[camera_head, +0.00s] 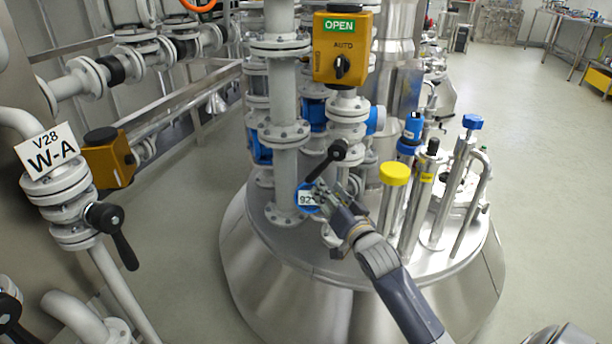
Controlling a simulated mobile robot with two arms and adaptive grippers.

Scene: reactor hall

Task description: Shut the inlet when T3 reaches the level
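The steel reactor vessel (262,270) stands in the middle, with pipes and valves on its lid. A yellow actuator box (341,48) with a green "OPEN" sign, the word "AUTO" and a black knob (342,66) tops one pipe. Below it, a black lever handle (327,158) points down and left. A small round blue-rimmed display (306,199) reads about 92. My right gripper (328,192) is just right of this display and below the lever; I cannot tell if it touches either, or how far its fingers are apart. No tag T3 is readable. My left gripper is out of view.
Floor at right is clear.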

